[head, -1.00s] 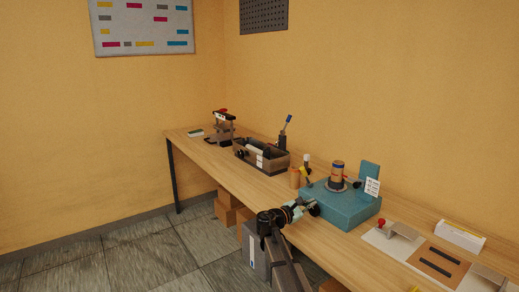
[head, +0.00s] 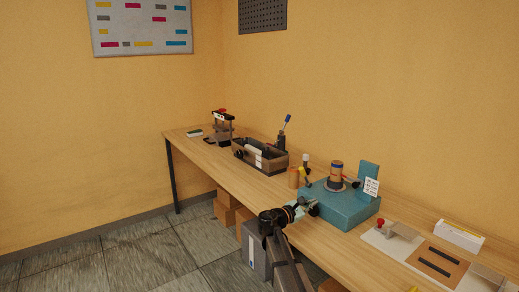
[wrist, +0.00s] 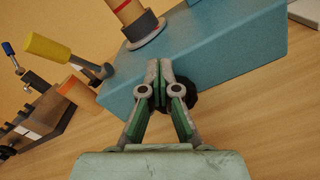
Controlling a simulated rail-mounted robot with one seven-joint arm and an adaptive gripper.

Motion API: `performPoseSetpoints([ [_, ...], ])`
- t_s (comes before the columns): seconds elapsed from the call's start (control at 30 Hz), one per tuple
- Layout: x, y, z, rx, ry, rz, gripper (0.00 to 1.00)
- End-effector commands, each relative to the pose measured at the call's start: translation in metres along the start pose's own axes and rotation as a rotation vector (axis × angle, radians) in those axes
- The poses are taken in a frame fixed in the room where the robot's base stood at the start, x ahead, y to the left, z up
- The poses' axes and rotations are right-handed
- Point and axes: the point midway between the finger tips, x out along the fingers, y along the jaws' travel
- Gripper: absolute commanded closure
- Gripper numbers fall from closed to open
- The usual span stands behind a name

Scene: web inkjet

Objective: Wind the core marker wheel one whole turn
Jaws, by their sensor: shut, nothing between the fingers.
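The core marker is a teal box (head: 345,209) on the bench, with a brown upright core (head: 336,173) on a round dark base on its top. In the wrist view the box (wrist: 225,55) fills the upper right, and the core (wrist: 128,14) stands above. A dark round wheel or knob (wrist: 205,96) shows on the box's near face, partly hidden behind my fingers. My gripper (wrist: 160,72) is shut and empty, its fingertips in front of that face by the wheel. I cannot tell whether they touch it. In the head view my gripper (head: 310,208) is at the box's left front.
A yellow-handled tool (wrist: 48,48) and an orange-brown cylinder (head: 294,177) stand left of the box. A dark tray (head: 262,158) is farther back. A white plate with a red knob (head: 380,224) lies to the right. Bench wood is clear in front.

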Motion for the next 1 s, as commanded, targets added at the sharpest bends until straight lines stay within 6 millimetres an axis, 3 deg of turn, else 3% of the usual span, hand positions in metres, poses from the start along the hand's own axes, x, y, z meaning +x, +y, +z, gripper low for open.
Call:
performPoseSetpoints([
  [1.0,-0.002,-0.027,0.001,0.0,0.002,0.0,1.0],
])
